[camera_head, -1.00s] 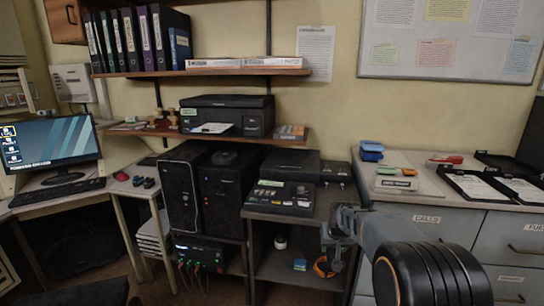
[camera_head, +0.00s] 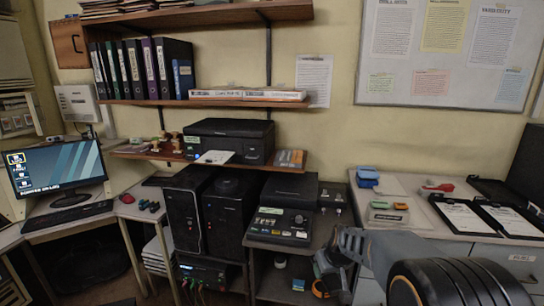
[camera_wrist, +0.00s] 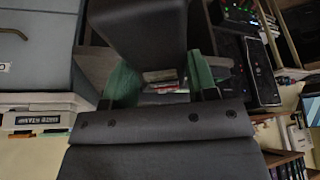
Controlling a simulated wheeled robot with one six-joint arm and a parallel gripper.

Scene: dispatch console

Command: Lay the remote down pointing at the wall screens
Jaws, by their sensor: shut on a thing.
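My gripper (camera_wrist: 160,85) shows in the wrist view, its greenish fingers on both sides of a dark, smooth block (camera_wrist: 140,30). It is shut on this block, which I take to be the remote; no buttons show on the side I see. In the head view my gripper (camera_head: 326,268) is small and partly hidden by my arm, in front of the low shelf unit right of centre. The remote cannot be made out there. No wall screens are in view; a lit monitor (camera_head: 58,168) stands on the left desk.
A black console box (camera_head: 281,226) stands on the low unit beside two black computer towers (camera_head: 183,215). The right counter (camera_head: 408,185) holds a blue box (camera_head: 367,178), a red-handled item (camera_head: 437,188) and clipboard trays (camera_head: 466,217). An orange ring (camera_head: 320,289) shows low behind my gripper.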

